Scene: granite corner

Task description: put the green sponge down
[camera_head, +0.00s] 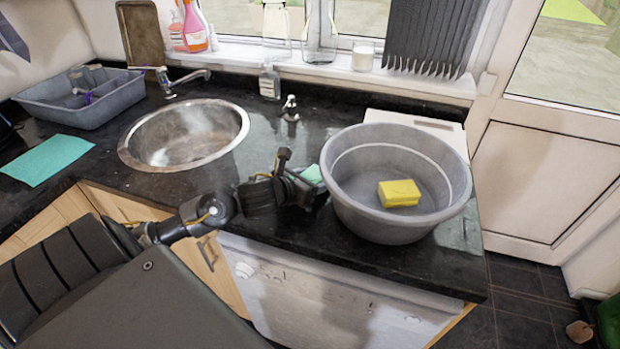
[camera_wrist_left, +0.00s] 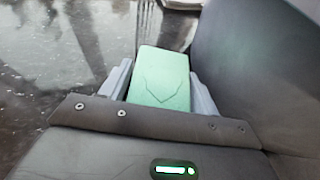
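The green sponge (camera_head: 312,174) is partly hidden behind my left gripper (camera_head: 303,183) in the head view. The gripper is low over the dark counter, just left of the grey basin. In the left wrist view the green sponge (camera_wrist_left: 160,78) sits between the two grey fingers, which touch its sides, so the gripper is shut on it. I cannot tell whether the sponge touches the counter. My right gripper is not in view.
The grey basin (camera_head: 350,205) stands on the granite counter (camera_head: 300,228) with a yellow sponge (camera_head: 399,193) inside. A steel sink (camera_head: 185,135), a teal cloth (camera_head: 47,160) and a grey tub (camera_head: 82,105) are to the left. Bare counter lies between sink and basin.

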